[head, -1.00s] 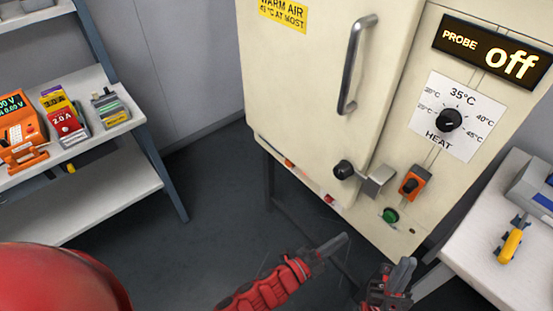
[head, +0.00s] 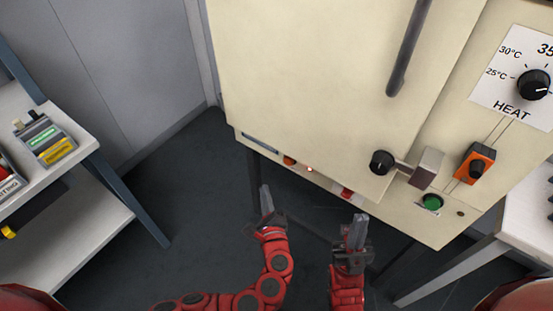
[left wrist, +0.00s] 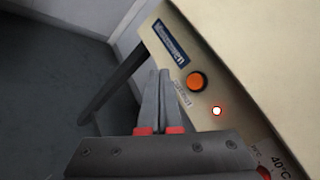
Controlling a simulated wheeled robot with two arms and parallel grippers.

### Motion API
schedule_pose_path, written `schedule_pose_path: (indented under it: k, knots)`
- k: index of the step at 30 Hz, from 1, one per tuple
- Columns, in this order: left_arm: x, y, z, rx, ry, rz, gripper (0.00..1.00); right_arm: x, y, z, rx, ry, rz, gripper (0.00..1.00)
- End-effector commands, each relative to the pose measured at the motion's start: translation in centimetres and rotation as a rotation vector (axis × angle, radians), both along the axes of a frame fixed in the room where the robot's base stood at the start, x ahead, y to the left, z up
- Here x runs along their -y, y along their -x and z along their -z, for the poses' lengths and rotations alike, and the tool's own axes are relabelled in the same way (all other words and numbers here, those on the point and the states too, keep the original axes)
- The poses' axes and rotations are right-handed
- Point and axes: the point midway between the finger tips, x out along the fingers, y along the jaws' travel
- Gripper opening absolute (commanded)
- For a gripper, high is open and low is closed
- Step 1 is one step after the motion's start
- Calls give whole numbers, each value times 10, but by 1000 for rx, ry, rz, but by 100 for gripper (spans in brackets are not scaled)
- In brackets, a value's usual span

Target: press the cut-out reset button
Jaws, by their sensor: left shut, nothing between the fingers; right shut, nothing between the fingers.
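An orange round button (left wrist: 197,81) sits on the cream cabinet's lower front edge, beside a small label that I cannot read. It also shows small in the head view (head: 289,160). A lit red lamp (left wrist: 217,111) is near it, also visible in the head view (head: 309,169). My left gripper (head: 265,189) is shut and empty, below and left of the orange button in the head view. In the left wrist view its fingertips (left wrist: 160,73) are left of the button, with a gap in the picture. My right gripper (head: 357,219) is shut and empty, below the cabinet edge.
The cream cabinet (head: 310,80) has a door handle (head: 408,50), a black knob (head: 381,162), a green button (head: 432,202) and an orange switch (head: 475,164). Shelves (head: 85,225) stand at left, a white table (head: 525,215) at right. Dark floor between is clear.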

Motion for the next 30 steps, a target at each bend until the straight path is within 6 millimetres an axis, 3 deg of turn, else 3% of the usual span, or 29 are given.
schedule_pose_path:
  k: [14,30]
  knots:
    - [2,-3,-2,6,-2,-5,0,0,0,0,0,0,0,0]
    - [41,-57,0,6,-2,-5,0,0,0,8,0,0,0,0]
